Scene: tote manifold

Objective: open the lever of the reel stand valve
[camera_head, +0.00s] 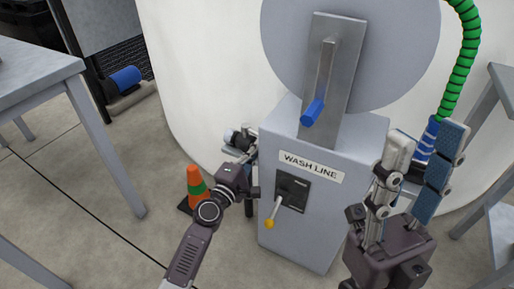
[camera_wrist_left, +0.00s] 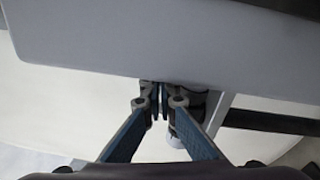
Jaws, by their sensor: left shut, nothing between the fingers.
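The grey reel stand (camera_head: 340,250) carries a "WASH LINE" label. Below the label is a dark panel (camera_head: 291,192) with a pale lever (camera_head: 276,210). The lever hangs down and slightly left, with a yellow knob at its end. A dark and light fitting (camera_head: 238,137) shows at the stand's left side; I cannot tell its parts. My left gripper (camera_wrist_left: 161,95) is shut and empty, at the stand's left edge, apart from the panel lever. In the head view its fingers are mostly hidden by the wrist. My right gripper (camera_head: 425,140) is open, fingers upward, right of the stand.
A reel disc with a crank (camera_head: 328,75) and blue handle tops the stand. A green hose (camera_head: 459,80) runs down behind my right gripper. Grey tables (camera_head: 40,72) edge both sides. A large white tank (camera_head: 200,60) is behind.

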